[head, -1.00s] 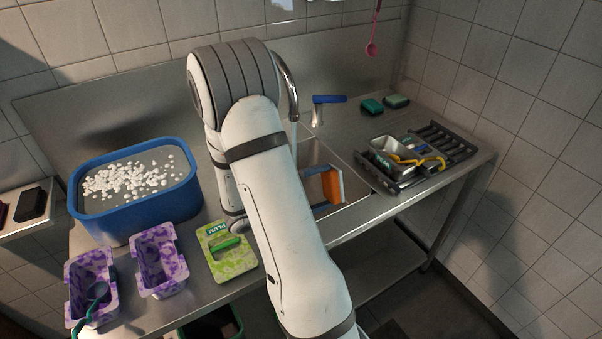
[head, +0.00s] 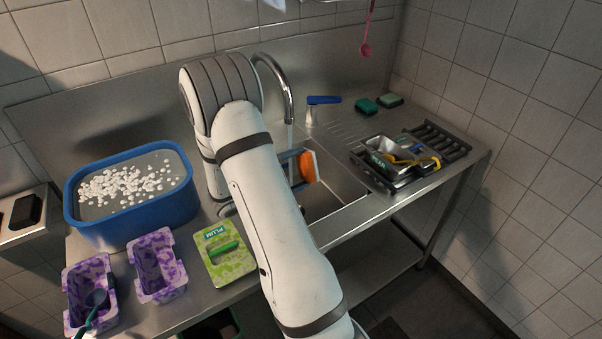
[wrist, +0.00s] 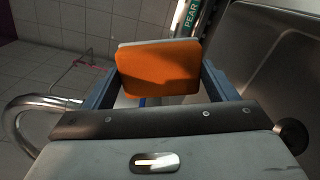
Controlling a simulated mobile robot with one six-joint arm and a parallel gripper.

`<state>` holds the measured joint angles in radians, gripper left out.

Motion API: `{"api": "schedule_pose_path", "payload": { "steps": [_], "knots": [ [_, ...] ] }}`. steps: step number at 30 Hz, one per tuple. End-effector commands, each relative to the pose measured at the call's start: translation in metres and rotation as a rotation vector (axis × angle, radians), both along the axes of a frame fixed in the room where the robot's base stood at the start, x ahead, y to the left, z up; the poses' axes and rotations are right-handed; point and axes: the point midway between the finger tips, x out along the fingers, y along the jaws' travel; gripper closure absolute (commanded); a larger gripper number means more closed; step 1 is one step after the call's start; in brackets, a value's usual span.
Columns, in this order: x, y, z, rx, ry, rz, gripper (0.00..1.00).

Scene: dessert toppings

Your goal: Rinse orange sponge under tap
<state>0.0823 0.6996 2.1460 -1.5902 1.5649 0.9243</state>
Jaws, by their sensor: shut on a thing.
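The orange sponge (head: 308,167) is held over the sink basin (head: 343,185), just below and to the right of the tap spout. My gripper (head: 297,168) is shut on it. In the wrist view the sponge (wrist: 158,70) sits between the two blue-grey fingers, its orange face towards the camera. The curved metal tap (head: 275,75) stands behind, with a thin pale streak below its spout that looks like water. I cannot tell whether it touches the sponge. The tap's blue lever (head: 323,99) points right. My arm hides the basin's left part.
A blue tub (head: 140,218) with white pieces, two purple containers (head: 155,268) and a green board (head: 228,262) stand left of my arm. A dark rack (head: 445,140) with a metal tray is right of the basin.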

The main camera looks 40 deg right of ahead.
Motion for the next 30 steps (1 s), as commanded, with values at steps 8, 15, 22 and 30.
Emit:
{"api": "schedule_pose_path", "payload": {
  "steps": [8, 15, 22, 30],
  "knots": [
    [0.028, -0.004, -0.005, 0.000, -0.001, 0.000, 0.39],
    [0.051, -0.007, -0.013, 0.000, -0.003, 0.001, 0.39],
    [0.065, -0.008, -0.014, -0.001, -0.002, 0.001, 0.39],
    [0.069, -0.008, -0.014, 0.000, -0.001, 0.002, 0.39]
  ]
}}
